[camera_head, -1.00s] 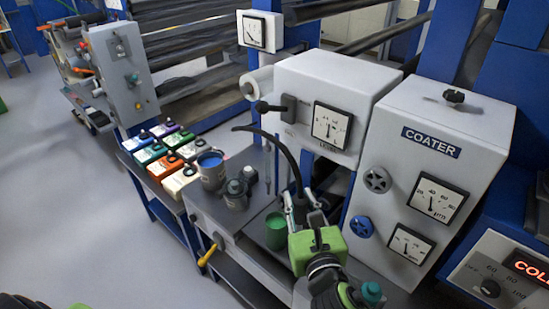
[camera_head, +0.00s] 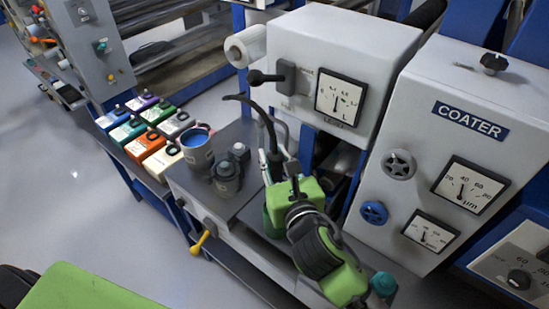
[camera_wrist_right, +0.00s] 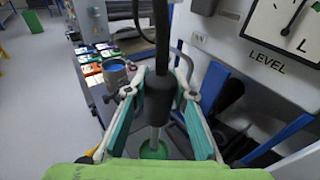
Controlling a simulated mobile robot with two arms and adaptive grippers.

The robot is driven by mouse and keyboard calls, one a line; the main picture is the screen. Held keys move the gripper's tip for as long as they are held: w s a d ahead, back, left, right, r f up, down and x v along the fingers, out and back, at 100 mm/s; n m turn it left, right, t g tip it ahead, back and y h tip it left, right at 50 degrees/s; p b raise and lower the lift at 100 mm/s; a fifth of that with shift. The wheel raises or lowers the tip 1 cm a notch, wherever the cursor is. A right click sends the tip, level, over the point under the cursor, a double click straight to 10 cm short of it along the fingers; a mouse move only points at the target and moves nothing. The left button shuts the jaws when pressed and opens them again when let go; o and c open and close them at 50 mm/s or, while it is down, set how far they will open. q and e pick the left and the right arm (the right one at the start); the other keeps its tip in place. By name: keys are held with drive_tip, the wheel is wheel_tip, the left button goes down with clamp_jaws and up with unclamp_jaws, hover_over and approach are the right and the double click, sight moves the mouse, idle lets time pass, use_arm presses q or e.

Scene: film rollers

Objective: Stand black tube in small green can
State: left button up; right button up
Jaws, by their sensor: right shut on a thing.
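The black tube shows in the head view (camera_head: 263,115) as a curved hose with its free end bent to the left. My right gripper (camera_head: 283,172) is shut on it. In the wrist view, the tube's thick black sleeve (camera_wrist_right: 158,97) is upright between the fingers, with a pale, thin lower end below it. The small green can (camera_wrist_right: 153,150) is under that end in the wrist view. In the head view the can (camera_head: 269,224) is mostly hidden behind my right gripper. I cannot tell whether the tube's end is inside the can. My left gripper's fingers do not show.
A mug of blue liquid (camera_head: 197,150) and a dark grey capped container (camera_head: 227,178) stand left of the can. Several coloured boxes (camera_head: 152,140) sit farther left. The coater housing (camera_head: 440,150) with dials rises close on the right. A yellow-handled lever (camera_head: 200,242) sticks out in front.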

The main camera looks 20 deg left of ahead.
sight(278, 178)
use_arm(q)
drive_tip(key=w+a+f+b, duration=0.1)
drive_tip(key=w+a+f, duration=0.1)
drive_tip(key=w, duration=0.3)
use_arm(e)
drive_tip(key=shift+d+f, duration=0.1)
drive_tip(key=shift+f, duration=0.8)
drive_tip(key=shift+f+b, duration=0.5)
drive_tip(key=shift+f, duration=0.15)
drive_tip(key=shift+f+b, duration=0.35)
drive_tip(key=shift+f, duration=0.35)
drive_tip(key=shift+f+b, duration=0.35)
drive_tip(key=shift+f, duration=0.35)
drive_tip(key=shift+f+b, duration=0.35)
drive_tip(key=shift+f, duration=0.25)
drive_tip(key=shift+f+b, duration=0.75)
drive_tip(key=shift+f, duration=0.65)
use_arm(q)
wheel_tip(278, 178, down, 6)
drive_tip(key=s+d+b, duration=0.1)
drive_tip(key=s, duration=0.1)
drive_tip(key=shift+b, duration=0.4)
use_arm(e)
drive_tip(key=shift+f, duration=1.6)
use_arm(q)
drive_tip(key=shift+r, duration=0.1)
